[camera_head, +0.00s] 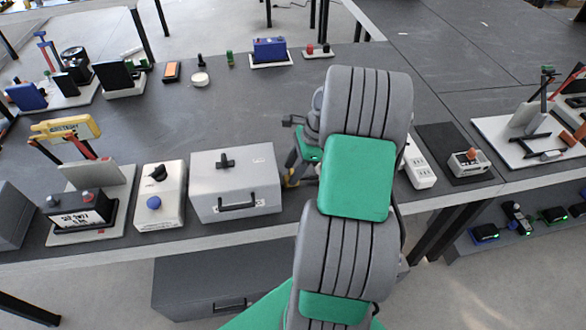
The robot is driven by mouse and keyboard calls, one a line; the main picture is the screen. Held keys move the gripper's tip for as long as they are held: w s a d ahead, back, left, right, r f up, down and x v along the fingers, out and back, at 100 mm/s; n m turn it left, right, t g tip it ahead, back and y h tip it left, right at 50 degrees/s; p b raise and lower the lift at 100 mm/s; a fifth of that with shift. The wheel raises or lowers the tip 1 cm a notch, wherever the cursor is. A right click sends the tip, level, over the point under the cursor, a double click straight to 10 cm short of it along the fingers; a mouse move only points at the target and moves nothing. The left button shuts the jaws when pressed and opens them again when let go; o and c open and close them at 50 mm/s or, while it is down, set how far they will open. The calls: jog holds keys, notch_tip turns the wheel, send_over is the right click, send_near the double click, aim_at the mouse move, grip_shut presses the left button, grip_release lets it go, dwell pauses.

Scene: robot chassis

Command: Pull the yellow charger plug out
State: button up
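My arm crosses the middle of the view and hides part of the bench. My gripper (296,152) shows only in part at the arm's left side, low over the bench and just right of the grey box. Its fingertips are too small and too hidden to tell whether they are open or shut. A white socket strip (419,166) lies right of my arm, partly covered by it. I cannot make out a yellow charger plug for certain; a small yellowish patch shows beside my gripper, but I cannot tell what it belongs to.
A grey box with a handle (236,184) stands left of my gripper. Left of it are a white switch box (160,197) and a yellow meter (66,129). A white device with an orange top (469,163) sits right of the strip.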

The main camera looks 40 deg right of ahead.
grip_shut()
dwell(0.3)
dwell(0.9)
